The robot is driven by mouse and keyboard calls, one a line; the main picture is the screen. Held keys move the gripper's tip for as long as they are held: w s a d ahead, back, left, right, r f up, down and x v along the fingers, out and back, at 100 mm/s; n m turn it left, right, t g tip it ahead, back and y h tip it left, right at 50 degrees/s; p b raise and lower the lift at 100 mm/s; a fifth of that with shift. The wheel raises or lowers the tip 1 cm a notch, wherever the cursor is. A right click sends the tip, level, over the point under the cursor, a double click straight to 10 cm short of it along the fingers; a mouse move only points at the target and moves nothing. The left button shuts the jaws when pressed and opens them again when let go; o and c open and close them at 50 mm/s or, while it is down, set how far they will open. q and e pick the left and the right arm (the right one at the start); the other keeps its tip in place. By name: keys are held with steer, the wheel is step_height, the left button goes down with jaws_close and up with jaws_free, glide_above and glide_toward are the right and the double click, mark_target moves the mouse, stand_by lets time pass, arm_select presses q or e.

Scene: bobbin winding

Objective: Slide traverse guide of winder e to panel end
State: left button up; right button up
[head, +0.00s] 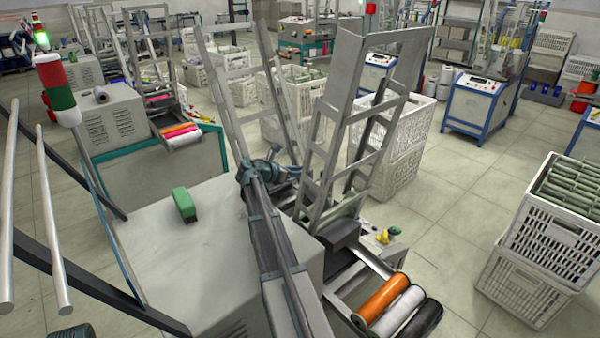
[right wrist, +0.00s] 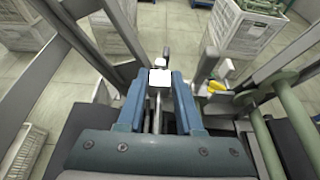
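The winder (head: 200,255) with a pale grey housing fills the lower middle of the head view; no letter shows on it. My right gripper (head: 262,168) reaches over it from the bottom middle to its tall metal frame (head: 350,130). In the right wrist view, the blue fingers of this gripper (right wrist: 160,82) stand on both sides of a small white block (right wrist: 160,77), which looks like the traverse guide. The block fills the gap at the fingertips. A thin rod (right wrist: 157,122) runs below it between the fingers. My left gripper is not clearly seen.
A green block (head: 184,205) lies on the housing. Orange, white and black rolls (head: 404,312) sit at the winder's front right. White crates (head: 388,155) stand behind the frame; another crate stack (head: 525,285) is at right. Floor between them is clear.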

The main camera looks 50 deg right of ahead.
jaws_close()
stand_by(0.9)
steer(key=shift+d, duration=0.35)
steer(key=o, duration=0.8)
jaws_free()
steer(key=shift+a, duration=0.15)
